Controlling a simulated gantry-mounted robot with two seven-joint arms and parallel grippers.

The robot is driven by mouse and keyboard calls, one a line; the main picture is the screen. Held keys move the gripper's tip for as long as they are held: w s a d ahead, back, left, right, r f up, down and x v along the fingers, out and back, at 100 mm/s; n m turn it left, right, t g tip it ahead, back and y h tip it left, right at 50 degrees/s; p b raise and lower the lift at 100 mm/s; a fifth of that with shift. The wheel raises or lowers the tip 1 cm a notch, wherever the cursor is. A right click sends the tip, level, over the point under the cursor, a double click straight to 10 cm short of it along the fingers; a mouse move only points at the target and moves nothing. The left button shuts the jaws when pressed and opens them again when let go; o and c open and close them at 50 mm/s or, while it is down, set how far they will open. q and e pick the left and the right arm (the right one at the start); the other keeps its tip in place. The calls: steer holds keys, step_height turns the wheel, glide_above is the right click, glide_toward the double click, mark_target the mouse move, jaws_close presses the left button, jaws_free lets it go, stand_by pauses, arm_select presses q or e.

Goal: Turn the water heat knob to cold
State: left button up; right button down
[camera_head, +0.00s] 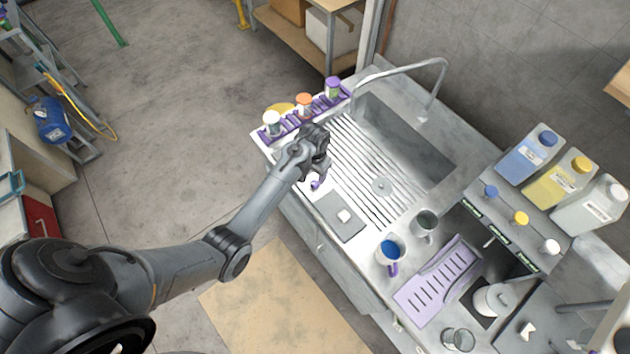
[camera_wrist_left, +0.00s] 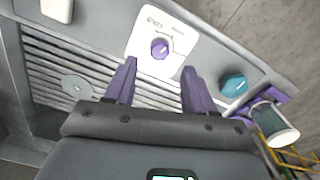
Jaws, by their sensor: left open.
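The water heat knob is a small purple dial (camera_wrist_left: 159,48) on a white plate (camera_wrist_left: 178,40) with lettering that reads like "COLD" on one side. In the head view the plate and the purple knob (camera_head: 315,185) show at the counter's front edge, partly hidden by my gripper. My left gripper (camera_wrist_left: 158,68) is open and empty, its two purple-grey fingers pointing at the plate. The knob lies ahead of the fingertips and between their lines; I cannot tell whether they touch the plate. In the head view the left gripper (camera_head: 319,178) hangs over the plate. My right gripper is not in view.
A purple rack (camera_head: 318,116) with capped bottles stands along the counter's left end. A teal piece (camera_wrist_left: 233,85) lies near the plate. The sink (camera_head: 410,140) has an arched faucet (camera_head: 400,70).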

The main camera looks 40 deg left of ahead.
mark_target(315, 183)
arm_select(q)
steer(key=shift+f, duration=3.15)
jaws_close()
